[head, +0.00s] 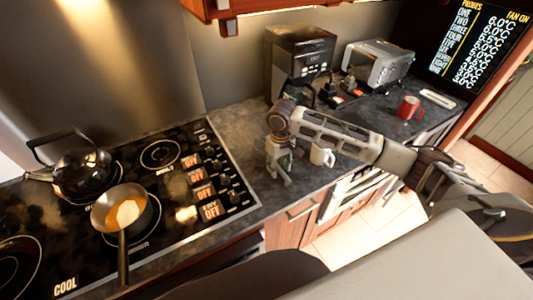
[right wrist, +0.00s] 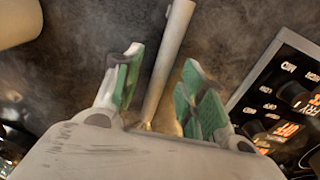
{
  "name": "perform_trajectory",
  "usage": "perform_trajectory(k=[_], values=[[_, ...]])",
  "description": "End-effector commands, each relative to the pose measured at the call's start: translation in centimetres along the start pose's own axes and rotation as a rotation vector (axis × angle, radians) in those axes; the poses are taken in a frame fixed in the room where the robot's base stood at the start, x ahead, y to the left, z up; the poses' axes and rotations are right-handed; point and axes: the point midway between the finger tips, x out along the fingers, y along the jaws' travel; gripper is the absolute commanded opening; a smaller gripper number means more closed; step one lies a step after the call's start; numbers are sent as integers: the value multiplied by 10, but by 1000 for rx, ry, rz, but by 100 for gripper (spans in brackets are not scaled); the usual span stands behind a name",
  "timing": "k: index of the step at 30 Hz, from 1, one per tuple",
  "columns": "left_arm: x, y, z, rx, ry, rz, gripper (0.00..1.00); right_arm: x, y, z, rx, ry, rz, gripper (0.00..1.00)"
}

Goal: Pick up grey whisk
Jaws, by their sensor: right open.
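The grey whisk (right wrist: 173,45) shows in the right wrist view as a long, pale grey handle lying on the dark counter. My right gripper (right wrist: 160,80) is open, with its green finger pads on either side of the handle. The handle's lower end passes behind the gripper body, so the whisk's wire end is hidden. In the head view my right gripper (head: 279,172) is low over the counter to the right of the hob. The whisk cannot be made out there, behind the gripper and arm. My left gripper is not in view.
A white mug (head: 322,156) stands close to the right of my gripper. The hob (head: 165,205) holds a black kettle (head: 78,168) and a pan (head: 123,208). A coffee machine (head: 298,55), a toaster (head: 378,64) and a red mug (head: 410,107) stand further back.

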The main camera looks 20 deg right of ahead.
Motion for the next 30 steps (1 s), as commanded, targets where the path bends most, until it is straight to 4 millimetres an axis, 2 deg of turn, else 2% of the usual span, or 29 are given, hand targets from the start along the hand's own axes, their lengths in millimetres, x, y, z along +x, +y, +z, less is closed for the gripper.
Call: perform_trajectory(k=[6,19,28,30], values=[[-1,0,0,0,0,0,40,11,0,0,0,1,1,41],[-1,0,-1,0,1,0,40,11,0,0,0,1,1,40],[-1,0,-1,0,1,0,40,11,0,0,0,1,1,1],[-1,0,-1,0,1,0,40,11,0,0,0,1,1,0]])
